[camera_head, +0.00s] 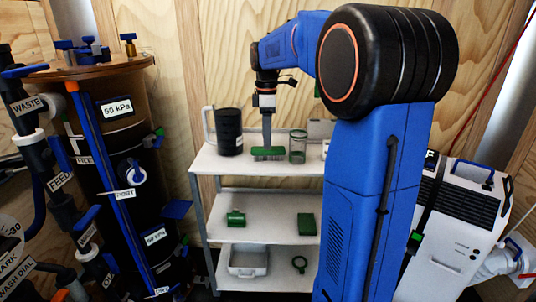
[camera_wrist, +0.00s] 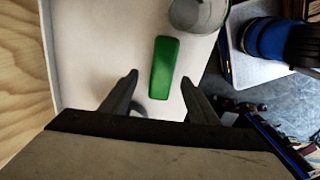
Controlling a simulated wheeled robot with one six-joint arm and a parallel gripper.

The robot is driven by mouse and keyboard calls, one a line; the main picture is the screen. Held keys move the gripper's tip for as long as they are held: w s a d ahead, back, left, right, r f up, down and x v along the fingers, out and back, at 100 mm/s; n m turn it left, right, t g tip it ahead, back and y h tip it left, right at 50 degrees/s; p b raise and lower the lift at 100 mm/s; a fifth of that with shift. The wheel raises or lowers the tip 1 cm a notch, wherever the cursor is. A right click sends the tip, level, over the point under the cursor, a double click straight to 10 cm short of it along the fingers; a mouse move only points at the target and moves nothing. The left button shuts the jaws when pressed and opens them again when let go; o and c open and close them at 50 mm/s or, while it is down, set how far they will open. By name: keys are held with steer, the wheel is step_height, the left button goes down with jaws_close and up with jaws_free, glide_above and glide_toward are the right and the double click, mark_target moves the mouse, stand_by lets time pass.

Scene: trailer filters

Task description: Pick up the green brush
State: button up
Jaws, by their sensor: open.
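The green brush (camera_head: 268,154) lies on the white top shelf, below my gripper (camera_head: 268,143). In the wrist view the brush (camera_wrist: 164,67) shows as a green rounded block seen from above, its long side running away from me. My gripper (camera_wrist: 160,79) is open and empty in that view, one finger on each side of the brush's near end. I cannot tell how far the fingertips are above the shelf. The brush's underside is mostly hidden, with bristles only faintly visible in the head view.
A clear green-tinted jar (camera_head: 298,147) stands close to the brush's right on the shelf (camera_head: 222,164). A black canister (camera_head: 229,131) stands to the left. Lower shelves hold a green item (camera_head: 236,218), a green block (camera_head: 307,224) and a white bin (camera_head: 248,261). Plywood wall stands behind.

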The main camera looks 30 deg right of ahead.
mark_target(268, 153)
steer(key=shift+s+a+f, duration=0.1)
steer(key=shift+a+f, duration=0.05)
steer(key=shift+f, duration=1.15)
steer(key=shift+a+f, duration=0.1)
steer(key=shift+f, duration=1.2)
steer(key=c, duration=1.2)
